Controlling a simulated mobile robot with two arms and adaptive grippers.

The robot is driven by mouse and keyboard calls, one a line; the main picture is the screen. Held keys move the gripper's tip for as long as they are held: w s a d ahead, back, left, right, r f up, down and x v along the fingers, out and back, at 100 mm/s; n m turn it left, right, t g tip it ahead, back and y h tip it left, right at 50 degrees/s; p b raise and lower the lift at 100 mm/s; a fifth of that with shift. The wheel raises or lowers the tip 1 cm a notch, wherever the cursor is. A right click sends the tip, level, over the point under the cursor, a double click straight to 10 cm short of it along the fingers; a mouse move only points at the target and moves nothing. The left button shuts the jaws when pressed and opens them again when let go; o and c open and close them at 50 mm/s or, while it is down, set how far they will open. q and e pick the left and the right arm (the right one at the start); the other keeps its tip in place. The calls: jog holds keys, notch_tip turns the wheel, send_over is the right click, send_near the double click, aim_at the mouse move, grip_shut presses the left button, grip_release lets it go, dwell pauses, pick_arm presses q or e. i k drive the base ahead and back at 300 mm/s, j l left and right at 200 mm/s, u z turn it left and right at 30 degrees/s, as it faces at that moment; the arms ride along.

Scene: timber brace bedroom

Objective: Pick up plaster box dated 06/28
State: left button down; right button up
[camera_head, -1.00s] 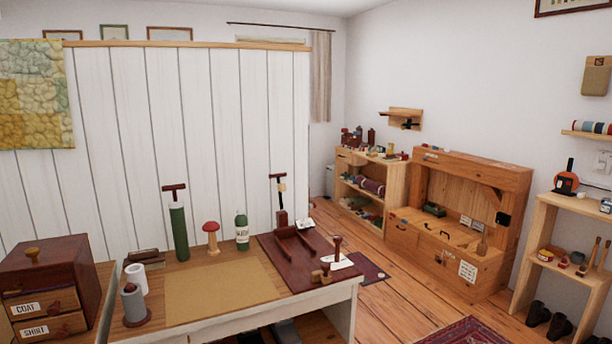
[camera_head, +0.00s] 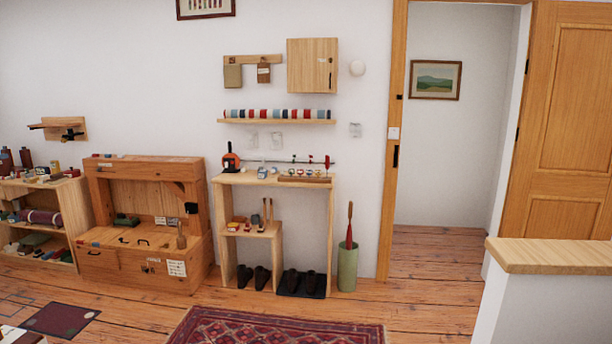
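I cannot make out a plaster box dated 06/28; no date is readable at this distance. Small items stand on the wooden shoe shelf unit (camera_head: 274,182) in the middle, too small to read. A closed wooden wall cabinet (camera_head: 313,66) with a dark handle hangs above it. More small items sit on the left shelf unit (camera_head: 70,205) and in and on the wooden bench chest (camera_head: 142,266). Neither of my grippers is in view.
A patterned rug (camera_head: 275,328) lies in front on the plank floor. A green bin (camera_head: 347,268) stands beside the shoe shelf. An open doorway (camera_head: 440,170) is right of it. A low wall with a wooden top (camera_head: 550,255) blocks the right foreground. A dark mat (camera_head: 60,320) lies at left.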

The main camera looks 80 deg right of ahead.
aim_at(263, 173)
jog(key=z, duration=2.55)
jog(key=i+z, duration=0.2)
jog(key=i, duration=2.45)
jog(key=i+l+u, duration=0.1)
jog(key=i, duration=1.75)
